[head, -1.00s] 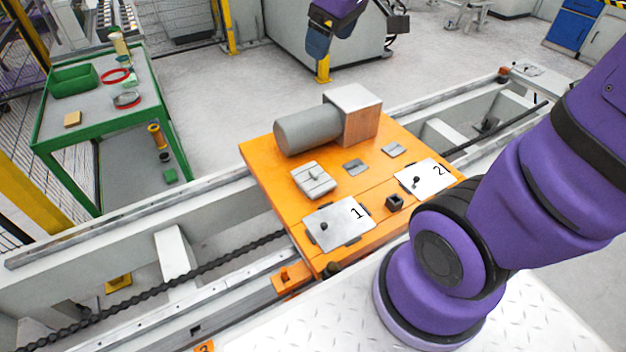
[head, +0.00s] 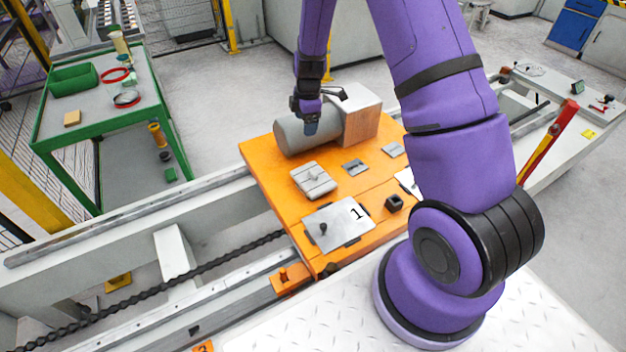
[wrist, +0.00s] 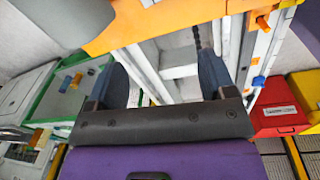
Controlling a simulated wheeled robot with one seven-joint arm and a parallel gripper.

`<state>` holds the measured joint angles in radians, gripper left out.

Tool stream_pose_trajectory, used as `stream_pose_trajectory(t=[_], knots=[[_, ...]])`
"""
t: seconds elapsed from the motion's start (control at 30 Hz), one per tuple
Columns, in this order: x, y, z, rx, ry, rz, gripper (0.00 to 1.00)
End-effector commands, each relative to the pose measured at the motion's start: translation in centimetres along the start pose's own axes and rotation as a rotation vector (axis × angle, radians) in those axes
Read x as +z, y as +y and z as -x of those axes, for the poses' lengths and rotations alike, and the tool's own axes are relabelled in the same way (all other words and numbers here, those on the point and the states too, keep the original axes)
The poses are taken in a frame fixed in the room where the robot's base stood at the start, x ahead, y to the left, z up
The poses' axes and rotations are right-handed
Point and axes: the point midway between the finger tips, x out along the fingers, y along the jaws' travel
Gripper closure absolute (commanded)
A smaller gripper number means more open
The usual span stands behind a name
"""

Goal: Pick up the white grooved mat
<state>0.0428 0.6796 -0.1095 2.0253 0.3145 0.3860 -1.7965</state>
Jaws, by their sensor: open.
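The white grooved mat (head: 313,179) appears to be the pale, ridged square piece with a small raised middle. It lies flat on the orange platform (head: 268,165), in front of the grey cylinder, and nothing covers it in the head view. My gripper (head: 309,120) is above and behind it in the picture, overlapping the cylinder. In the wrist view my gripper (wrist: 165,75) has its two dark fingers spread wide with nothing between them. I cannot make out the mat in the wrist view.
A grey cylinder with a square block (head: 362,115) stands at the platform's back. A plate marked 1 (head: 338,225), small grey pieces (head: 355,167) and a dark cube (head: 393,203) lie nearby. A green table (head: 100,110) stands left; a red box (wrist: 278,112) shows at right in the wrist view.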

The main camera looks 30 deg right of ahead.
Motion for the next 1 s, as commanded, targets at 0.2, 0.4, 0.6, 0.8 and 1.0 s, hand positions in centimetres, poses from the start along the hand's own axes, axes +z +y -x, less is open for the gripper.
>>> stream_pose_trajectory(t=[0.2,0.4,0.6,0.8,1.0], knots=[[1.8,-0.2,-8.3,-0.052,-0.03,0.164,0.23],[2.7,-0.6,-11.9,-0.072,-0.042,0.243,0.23],[3.0,-0.8,-14.4,-0.076,-0.044,0.258,0.23],[3.1,-0.9,-17.1,-0.075,-0.044,0.256,0.23],[3.2,-1.0,-18.2,-0.074,-0.043,0.255,0.23]])
